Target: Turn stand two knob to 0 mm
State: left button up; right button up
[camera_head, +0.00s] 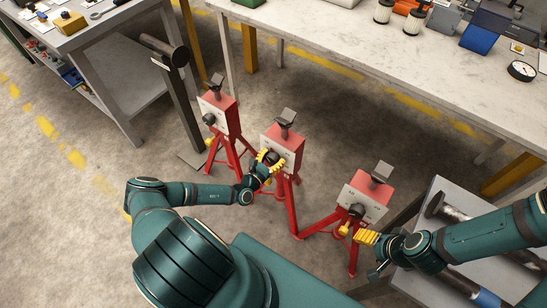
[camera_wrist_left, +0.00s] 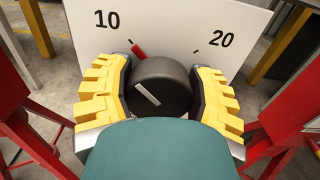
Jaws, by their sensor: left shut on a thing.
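Three red stands with white dial plates stand in a row. My left gripper (camera_head: 270,160) is at the middle stand (camera_head: 287,140), its yellow fingers shut on that stand's black knob (camera_wrist_left: 160,88). In the left wrist view the plate (camera_wrist_left: 170,30) shows 10 and 20, with a red mark near the 10 side. The white line on the knob points to the upper left. My right gripper (camera_head: 367,237) is just below the black knob (camera_head: 357,211) of the right stand (camera_head: 364,192); its finger opening is unclear. Which stand is number two is not legible.
The left stand (camera_head: 219,113) has its own knob, untouched. A long workbench (camera_head: 330,40) runs behind the stands, with a grey side table (camera_head: 100,40) at upper left. A grey rack (camera_head: 440,195) with rods lies at lower right, under my right arm.

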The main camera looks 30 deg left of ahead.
dwell(0.3)
pick_arm(q)
jog(key=n, duration=0.4)
jog(key=shift+a, duration=0.1)
jog(key=n, duration=0.3)
jog(key=shift+f+n, duration=0.15)
jog(key=shift+n, duration=0.15)
jog(key=n+b, duration=0.1)
jog(key=n, duration=0.4)
jog(key=shift+a+f, duration=0.15)
jog(key=n+b, duration=0.1)
jog(key=n, duration=0.4)
jog(key=shift+s+b, duration=0.1)
jog(key=shift+b, duration=0.2)
jog(key=shift+n, duration=0.3)
jog(key=o, duration=1.2)
jog(key=shift+c, duration=0.2)
